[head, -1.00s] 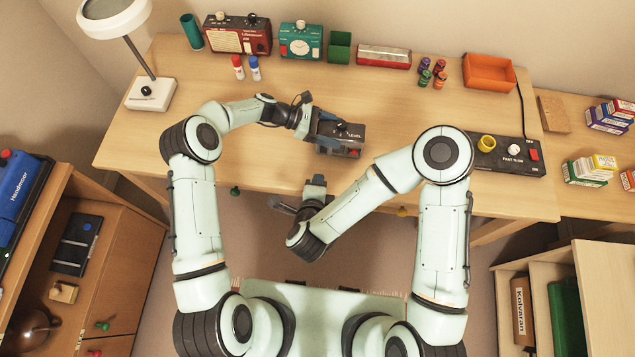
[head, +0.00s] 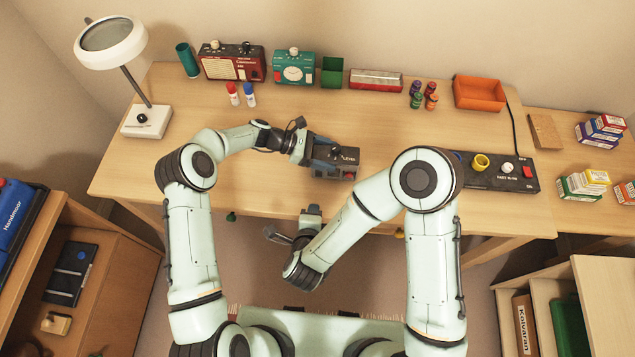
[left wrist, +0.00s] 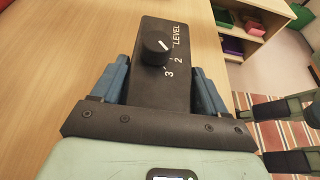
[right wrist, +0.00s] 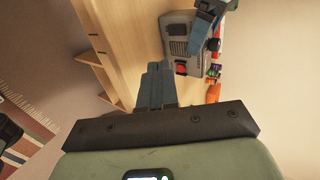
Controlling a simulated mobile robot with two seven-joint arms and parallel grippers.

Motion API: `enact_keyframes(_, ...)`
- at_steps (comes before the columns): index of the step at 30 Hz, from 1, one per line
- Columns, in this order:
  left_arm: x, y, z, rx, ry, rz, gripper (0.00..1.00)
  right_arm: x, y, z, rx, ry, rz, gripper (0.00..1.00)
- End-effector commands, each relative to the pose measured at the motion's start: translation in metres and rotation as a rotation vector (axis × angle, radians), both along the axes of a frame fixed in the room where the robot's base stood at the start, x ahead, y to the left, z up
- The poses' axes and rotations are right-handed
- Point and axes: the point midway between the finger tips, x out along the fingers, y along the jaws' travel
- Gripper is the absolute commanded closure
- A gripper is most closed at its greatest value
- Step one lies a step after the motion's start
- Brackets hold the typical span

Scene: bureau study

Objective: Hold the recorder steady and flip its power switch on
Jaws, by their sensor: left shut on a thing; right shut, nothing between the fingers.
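The recorder is a dark grey box (head: 350,158) with a black knob marked LEVEL, near the front edge of the desk. In the left wrist view its top (left wrist: 175,22) shows between the blue fingers. My left gripper (head: 325,154) is shut on the recorder from the left. A red switch (head: 349,176) sits on the side facing me; it also shows in the right wrist view (right wrist: 181,69). My right gripper (head: 312,212) is shut and empty, in front of the desk edge and apart from the recorder. Its closed fingers (right wrist: 158,72) point towards the recorder's side.
A control box (head: 500,172) with a yellow knob and red switch lies to the right of my right arm. A lamp (head: 147,122) stands left.

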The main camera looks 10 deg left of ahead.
Motion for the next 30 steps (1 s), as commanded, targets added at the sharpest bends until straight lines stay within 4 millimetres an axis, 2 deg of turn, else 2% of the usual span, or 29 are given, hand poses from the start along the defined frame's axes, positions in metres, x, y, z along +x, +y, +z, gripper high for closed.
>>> enact_keyframes(7, 0.0, 0.0, 0.001, 0.0, -0.001, 0.001, 0.72, 0.003, 0.0, -0.002, 0.0, 0.0, -0.001, 1.0)
enact_keyframes(11, 0.0, 0.0, 0.001, -0.001, -0.001, 0.001, 0.72, 0.013, 0.0, -0.009, 0.001, 0.0, -0.004, 1.0)
enact_keyframes(23, 0.0, 0.0, 0.001, -0.001, -0.001, 0.001, 0.72, 0.081, -0.001, -0.057, -0.001, 0.001, -0.004, 1.0)
enact_keyframes(30, 0.0, 0.0, 0.001, -0.001, -0.001, 0.001, 0.72, 0.114, -0.001, -0.061, 0.0, -0.002, -0.003, 1.0)
